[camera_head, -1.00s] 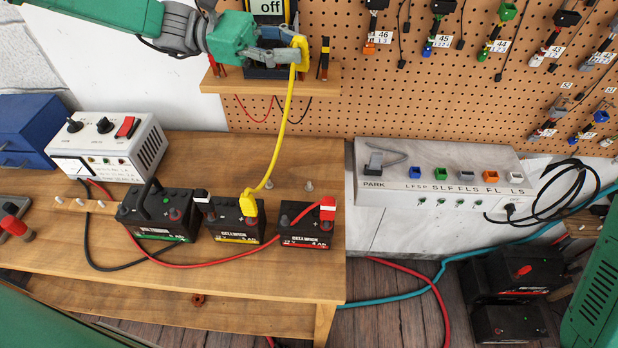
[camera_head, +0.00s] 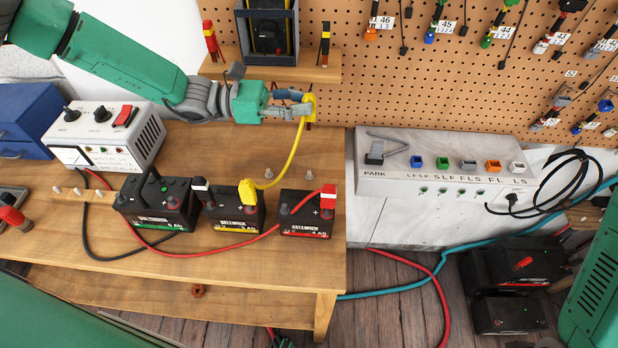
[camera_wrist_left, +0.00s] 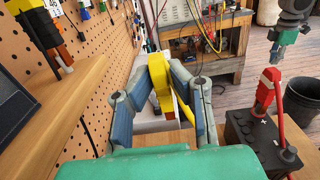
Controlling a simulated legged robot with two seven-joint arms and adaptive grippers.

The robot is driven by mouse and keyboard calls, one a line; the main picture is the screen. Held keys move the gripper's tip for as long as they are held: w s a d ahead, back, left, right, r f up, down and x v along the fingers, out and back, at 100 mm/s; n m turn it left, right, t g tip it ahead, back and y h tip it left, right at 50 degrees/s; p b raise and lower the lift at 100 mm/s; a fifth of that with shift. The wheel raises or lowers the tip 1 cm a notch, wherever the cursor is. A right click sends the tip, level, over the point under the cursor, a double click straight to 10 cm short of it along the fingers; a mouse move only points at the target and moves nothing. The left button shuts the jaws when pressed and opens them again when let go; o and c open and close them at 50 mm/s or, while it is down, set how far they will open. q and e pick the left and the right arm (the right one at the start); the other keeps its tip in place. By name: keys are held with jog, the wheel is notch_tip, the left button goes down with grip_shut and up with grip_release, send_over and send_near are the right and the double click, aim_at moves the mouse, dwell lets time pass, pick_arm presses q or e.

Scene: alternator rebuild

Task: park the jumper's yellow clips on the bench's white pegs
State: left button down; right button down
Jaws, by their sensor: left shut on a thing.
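My left gripper (camera_head: 304,108) is shut on a yellow clip (camera_head: 310,106), held in the air beyond the batteries, near the pegboard shelf. In the left wrist view the clip (camera_wrist_left: 160,78) stands between the fingers. A yellow cable (camera_head: 294,155) hangs from it to the other yellow clip (camera_head: 248,192), which sits on the middle battery (camera_head: 236,222). White pegs (camera_head: 77,191) stand on the bench (camera_head: 60,240) at the left, with no clip on them. A grey and green arm end, seemingly my right gripper (camera_wrist_left: 283,48), shows at the wrist view's upper right; its jaws are unclear.
A green-label battery (camera_head: 158,208) and a red-clipped battery (camera_head: 306,222) flank the middle one. Red and black leads cross the bench. A white meter box (camera_head: 105,140) stands behind the pegs. The shelf (camera_head: 290,75) and a grey switch panel (camera_head: 440,150) are nearby.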

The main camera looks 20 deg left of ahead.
pick_arm(q)
jog(key=b, duration=0.7)
send_over(304, 177)
notch_tip(304, 177, down, 11)
jog(key=shift+w+f+b, duration=0.1)
jog(key=shift+f+b, duration=0.85)
jog(key=shift+f, duration=0.1)
jog(key=shift+f+b, duration=0.8)
jog(key=shift+f, duration=0.1)
jog(key=c, duration=1.5)
grip_release()
jog(key=shift+o, duration=0.2)
notch_tip(304, 177, up, 9)
jog(key=p, duration=0.5)
jog(key=shift+f+p, duration=0.1)
jog(key=shift+p, duration=0.25)
jog(key=shift+f, duration=0.1)
